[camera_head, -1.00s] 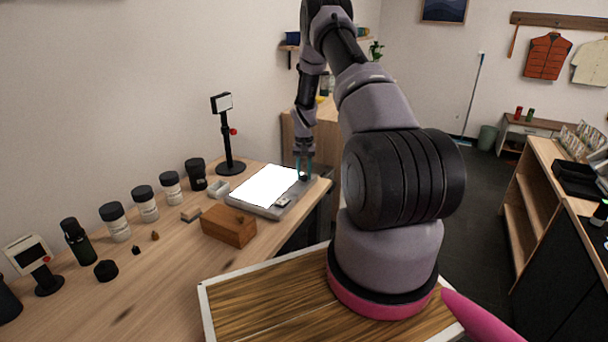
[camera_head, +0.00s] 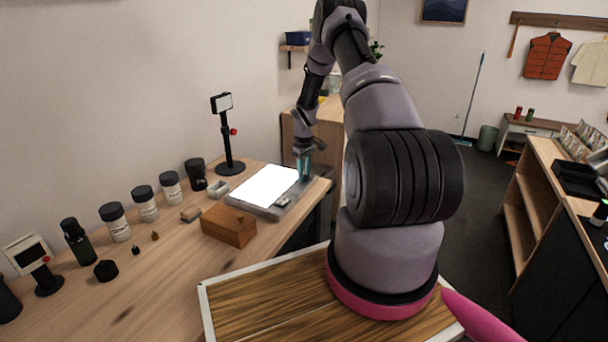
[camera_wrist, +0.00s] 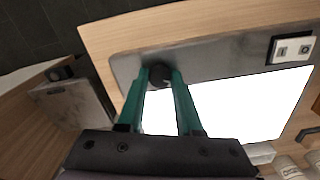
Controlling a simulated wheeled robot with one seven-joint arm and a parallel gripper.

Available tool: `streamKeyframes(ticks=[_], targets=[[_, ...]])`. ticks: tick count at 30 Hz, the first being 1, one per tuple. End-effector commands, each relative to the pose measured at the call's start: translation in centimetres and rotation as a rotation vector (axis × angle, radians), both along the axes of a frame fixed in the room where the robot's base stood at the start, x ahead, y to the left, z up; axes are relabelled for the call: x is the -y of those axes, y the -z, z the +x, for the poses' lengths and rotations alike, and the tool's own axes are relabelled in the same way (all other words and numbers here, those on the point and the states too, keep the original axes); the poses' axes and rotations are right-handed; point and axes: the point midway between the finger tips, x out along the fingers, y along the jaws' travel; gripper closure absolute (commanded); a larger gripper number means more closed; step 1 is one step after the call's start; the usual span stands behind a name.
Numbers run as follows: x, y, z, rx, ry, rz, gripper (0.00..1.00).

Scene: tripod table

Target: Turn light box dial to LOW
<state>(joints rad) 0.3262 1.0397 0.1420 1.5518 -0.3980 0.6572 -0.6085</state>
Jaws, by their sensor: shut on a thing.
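The light box (camera_head: 262,211) lies on the wooden table with its white panel lit. In the wrist view its grey frame (camera_wrist: 215,62) runs across the top, beside the bright panel. The black dial (camera_wrist: 160,75) sits on this frame near its left end. My gripper (camera_wrist: 160,78) has its two teal fingers on either side of the dial, shut on it. In the head view my gripper (camera_head: 304,178) points down at the far right corner of the light box and hides the dial. The dial's markings cannot be read.
A rocker switch (camera_wrist: 291,48) is on the same frame. A wooden box (camera_head: 228,226) stands at the light box's near left. A black stand (camera_head: 230,140) rises behind it. Several jars (camera_head: 145,203) line the wall side.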

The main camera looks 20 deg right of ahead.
Motion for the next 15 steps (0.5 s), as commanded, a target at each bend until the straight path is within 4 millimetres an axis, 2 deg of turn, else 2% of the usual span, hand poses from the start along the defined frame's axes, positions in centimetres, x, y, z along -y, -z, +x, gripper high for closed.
streamKeyframes(ticks=[6, 15], targets=[[0.01, -0.05, 0.06, 0.001, -0.095, 0.000, 1.00], [0.07, -0.06, 0.05, 0.000, -0.145, -0.001, 1.00]])
